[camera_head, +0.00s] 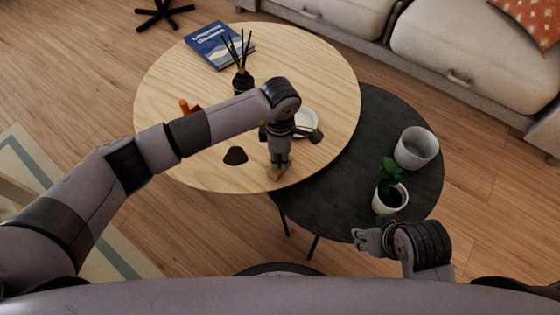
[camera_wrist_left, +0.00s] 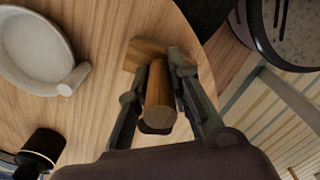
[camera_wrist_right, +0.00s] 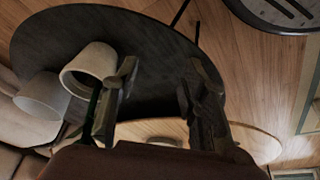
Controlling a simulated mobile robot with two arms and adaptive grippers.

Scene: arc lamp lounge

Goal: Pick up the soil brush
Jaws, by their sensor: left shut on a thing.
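The soil brush (camera_wrist_left: 160,92) has a round wooden handle and a wider wooden block at its far end. It lies between the fingers of my left gripper (camera_wrist_left: 155,78), which is shut on the handle. In the head view, my left gripper (camera_head: 280,160) points down at the near edge of the round wooden table (camera_head: 325,75), with a bit of the brush (camera_head: 274,174) below it. The bristles cannot be made out. My right gripper (camera_head: 367,239) is open and empty near the front edge of the dark table; its parted fingers (camera_wrist_right: 158,85) show in its wrist view.
A white dish (camera_head: 307,118) stands just behind my left gripper. A dark flat patch (camera_head: 235,155), a reed diffuser (camera_head: 243,82) and a blue book (camera_head: 215,45) are on the wooden table. A potted plant (camera_head: 388,199) and grey pot (camera_head: 416,148) stand on the lower dark table (camera_head: 330,205).

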